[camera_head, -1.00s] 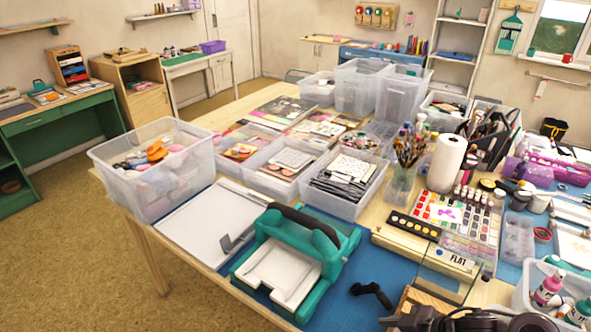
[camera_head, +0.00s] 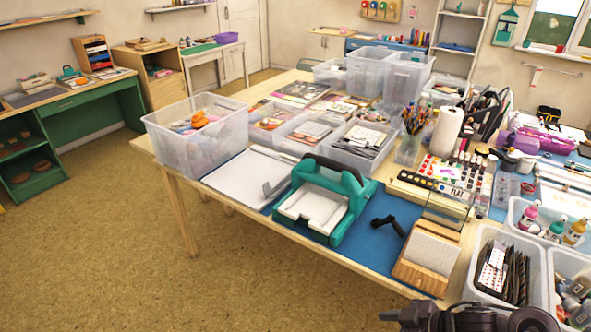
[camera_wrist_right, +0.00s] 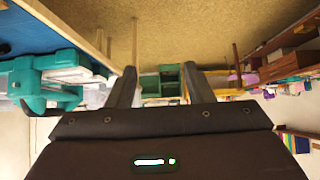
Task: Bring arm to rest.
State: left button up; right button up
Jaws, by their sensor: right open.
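My right arm shows as a dark part at the bottom right edge of the head view, with its fingertips not visible there. In the right wrist view my right gripper (camera_wrist_right: 160,88) has its two dark fingers spread apart with nothing between them. Beyond the fingers are the floor and distant furniture. My left gripper is in neither view. In the head view the table (camera_head: 228,210) carries a teal die-cutting machine (camera_head: 345,208) on a blue mat (camera_head: 352,246). The machine also shows at the left of the wrist view (camera_wrist_right: 32,85), apart from the fingers.
A wooden block holder (camera_head: 425,258) stands near the table's front edge. Clear bins (camera_head: 200,140) and art supplies fill the table. A green desk (camera_head: 90,115) stands at the far left. The floor (camera_head: 120,250) left of the table is clear.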

jog(key=s+d+f+m+t+h, duration=0.15)
jog(key=d+f+m, duration=0.25)
jog(key=f, duration=0.9)
jog(key=d+f+m+h, duration=0.2)
jog(key=d+f+m, duration=0.15)
jog(key=f, duration=0.95)
jog(key=s+a+f+g+h, duration=0.1)
jog(key=s+f+g, duration=0.1)
jog(key=s+f, duration=0.4)
jog(key=s+a+f+m+g+h, duration=0.1)
jog(key=s+f, duration=0.6)
jog(key=s, duration=0.6)
jog(key=s+a+f+g+h, duration=0.1)
jog(key=s+f+g+h, duration=0.1)
jog(key=s+f, duration=0.5)
jog(key=s, duration=0.3)
jog(key=shift+s+f+g, duration=0.2)
jog(key=shift+s+g, duration=0.15)
jog(key=shift+a, duration=0.1)
